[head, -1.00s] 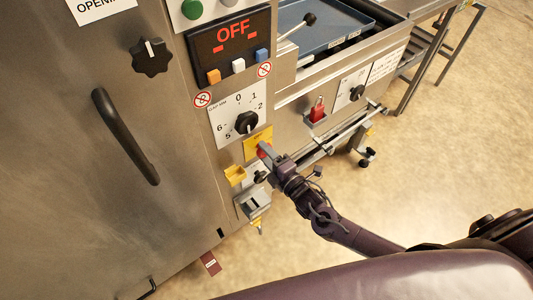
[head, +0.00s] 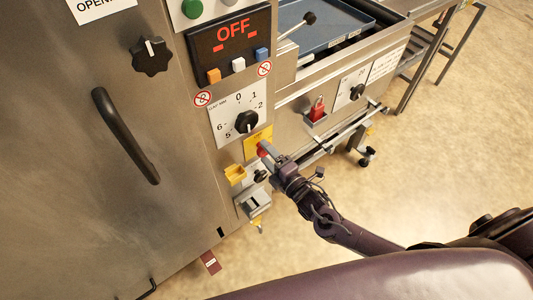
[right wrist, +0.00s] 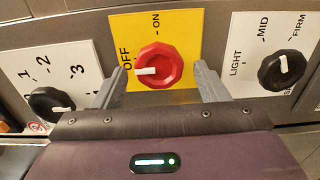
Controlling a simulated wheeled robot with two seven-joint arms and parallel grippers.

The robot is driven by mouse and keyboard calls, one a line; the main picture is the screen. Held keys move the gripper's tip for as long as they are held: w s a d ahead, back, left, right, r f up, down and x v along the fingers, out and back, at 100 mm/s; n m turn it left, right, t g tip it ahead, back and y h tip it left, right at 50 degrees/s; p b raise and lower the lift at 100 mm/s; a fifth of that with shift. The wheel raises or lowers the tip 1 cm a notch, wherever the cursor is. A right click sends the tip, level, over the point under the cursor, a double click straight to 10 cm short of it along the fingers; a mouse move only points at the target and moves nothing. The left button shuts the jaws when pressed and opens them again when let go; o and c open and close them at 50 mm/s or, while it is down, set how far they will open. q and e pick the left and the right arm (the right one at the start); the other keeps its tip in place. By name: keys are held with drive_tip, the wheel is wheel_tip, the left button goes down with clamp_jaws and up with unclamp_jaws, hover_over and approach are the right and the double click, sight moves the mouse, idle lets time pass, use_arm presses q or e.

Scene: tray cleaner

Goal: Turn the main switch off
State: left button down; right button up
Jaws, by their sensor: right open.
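The main switch is a red knob (right wrist: 155,66) on a yellow plate (right wrist: 183,22) marked OFF and ON. In the right wrist view its white pointer points left, to the OFF side. In the head view the yellow plate (head: 257,136) is partly hidden by my right gripper (head: 266,151). In the right wrist view my right gripper (right wrist: 163,83) is open, with one finger to each side of the red knob and gaps between. I cannot tell how far the fingertips are from the plate. A display (head: 233,42) on the machine reads OFF in red. My left gripper is not in view.
A black numbered dial (head: 246,122) sits above the switch. A yellow bracket (head: 235,174) is close at its lower left. A red padlock-like part (head: 317,110) and a rail (head: 345,129) are to the right. A long black handle (head: 125,137) stands out at left.

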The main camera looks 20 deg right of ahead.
drive_tip(key=v, duration=0.7)
idle(0.3)
